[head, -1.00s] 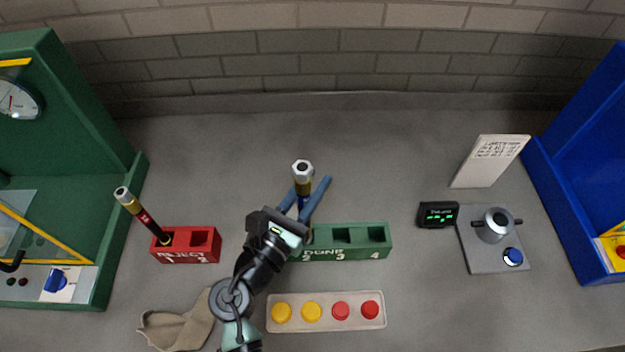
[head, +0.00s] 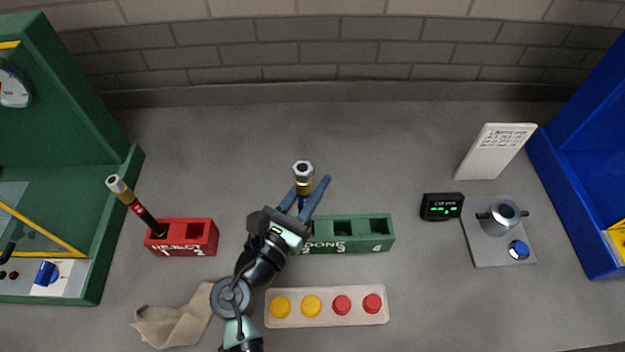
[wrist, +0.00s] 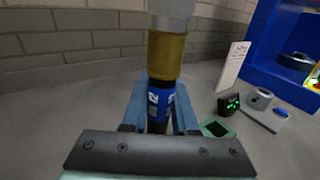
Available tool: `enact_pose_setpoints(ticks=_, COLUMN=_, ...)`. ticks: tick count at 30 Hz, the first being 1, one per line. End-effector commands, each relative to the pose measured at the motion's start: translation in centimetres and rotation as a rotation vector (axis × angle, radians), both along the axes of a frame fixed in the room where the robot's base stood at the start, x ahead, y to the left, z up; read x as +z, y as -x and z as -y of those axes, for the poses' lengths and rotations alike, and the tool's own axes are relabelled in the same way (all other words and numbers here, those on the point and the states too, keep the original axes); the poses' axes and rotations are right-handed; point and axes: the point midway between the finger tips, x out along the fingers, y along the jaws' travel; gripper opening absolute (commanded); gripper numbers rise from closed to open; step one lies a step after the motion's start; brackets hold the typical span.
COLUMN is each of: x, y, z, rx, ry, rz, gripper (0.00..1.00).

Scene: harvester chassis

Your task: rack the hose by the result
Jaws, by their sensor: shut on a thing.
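My gripper (head: 306,198) is shut on a hose with a silver hex end, a brass collar and a blue band. The hose (head: 303,172) stands about upright between the blue fingers, at the left part of the green DONE rack (head: 375,241). In the wrist view the hose (wrist: 166,56) rises between the fingers; its lower end is hidden, so I cannot tell whether it sits in a slot. Another hose, with a red band (head: 134,203), leans in slot 1 of the red REJECT rack (head: 185,249); REJECT slot 2 is empty.
A small display with green digits (head: 441,207) stands beside a grey plate (head: 486,255) with a metal fixture and blue button. A white card (head: 495,151) stands behind. A tray of yellow and red caps (head: 327,320) and a cloth (head: 173,318) lie in front. Green and blue cabinets flank the table.

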Motion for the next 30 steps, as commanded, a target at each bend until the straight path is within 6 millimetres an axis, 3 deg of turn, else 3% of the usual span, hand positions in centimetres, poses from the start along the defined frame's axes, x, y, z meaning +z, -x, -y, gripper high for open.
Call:
enact_pose_setpoints(ticks=14, x=-1.7, y=0.0, z=0.0, rx=0.0, ry=0.001, rz=0.002, gripper=0.0)
enact_pose_setpoints(ticks=29, x=-1.8, y=0.0, z=0.0, rx=0.0, ry=0.001, rz=0.001, gripper=0.0)
enact_pose_setpoints(ticks=30, x=-1.8, y=0.0, z=0.0, rx=0.0, ry=0.001, rz=0.001, gripper=0.3)
